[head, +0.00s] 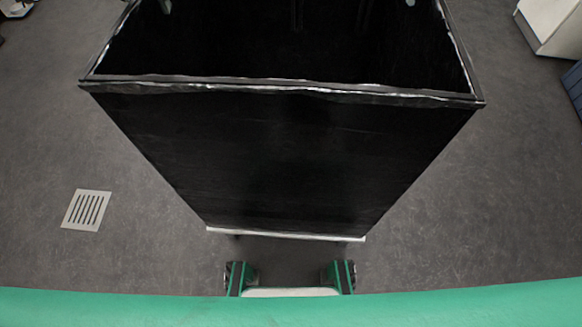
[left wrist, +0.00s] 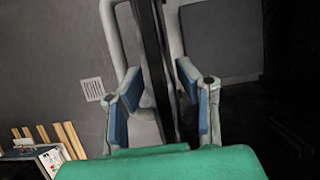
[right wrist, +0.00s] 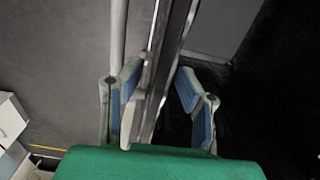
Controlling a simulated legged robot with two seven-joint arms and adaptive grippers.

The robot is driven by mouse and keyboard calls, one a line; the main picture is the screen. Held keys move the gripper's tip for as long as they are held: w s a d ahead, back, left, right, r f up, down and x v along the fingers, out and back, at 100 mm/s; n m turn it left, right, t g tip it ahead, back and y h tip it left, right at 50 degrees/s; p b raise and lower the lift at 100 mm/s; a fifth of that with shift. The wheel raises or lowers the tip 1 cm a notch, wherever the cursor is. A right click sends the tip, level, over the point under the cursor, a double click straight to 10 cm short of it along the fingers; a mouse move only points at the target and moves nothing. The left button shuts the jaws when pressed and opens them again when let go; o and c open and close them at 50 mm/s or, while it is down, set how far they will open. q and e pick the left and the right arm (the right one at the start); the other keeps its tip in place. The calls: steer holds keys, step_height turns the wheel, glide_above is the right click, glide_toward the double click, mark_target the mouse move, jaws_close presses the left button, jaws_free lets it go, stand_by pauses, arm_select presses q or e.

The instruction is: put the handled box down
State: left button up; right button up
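The handled box (head: 285,155) is a large black, open-topped box in front of me, wide at the rim and seen from above in the head view. A sliver of my left gripper (head: 166,6) shows beyond its rim at the top left. In the left wrist view, my left gripper (left wrist: 157,72) has its fingers apart on both sides of the box's upright wall (left wrist: 156,50). In the right wrist view, my right gripper (right wrist: 158,70) also straddles a box wall (right wrist: 170,55), with its fingers apart. I cannot tell whether the box's underside touches the floor.
A floor grate (head: 87,210) lies left of the box. A white cabinet (head: 555,22) stands at the far right, with a blue object (head: 575,88) near it. The grey floor on both sides of the box is mostly clear.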

arm_select(q)
steer(key=v, duration=1)
steer(key=shift+r, duration=0.4)
steer(key=shift+s+r, duration=0.25)
steer(key=shift+r, duration=0.2)
arm_select(e)
step_height(320, 180, up, 12)
steer(key=shift+a, duration=0.15)
arm_select(q)
steer(key=shift+s, duration=0.1)
arm_select(e)
steer(key=shift+f, duration=0.15)
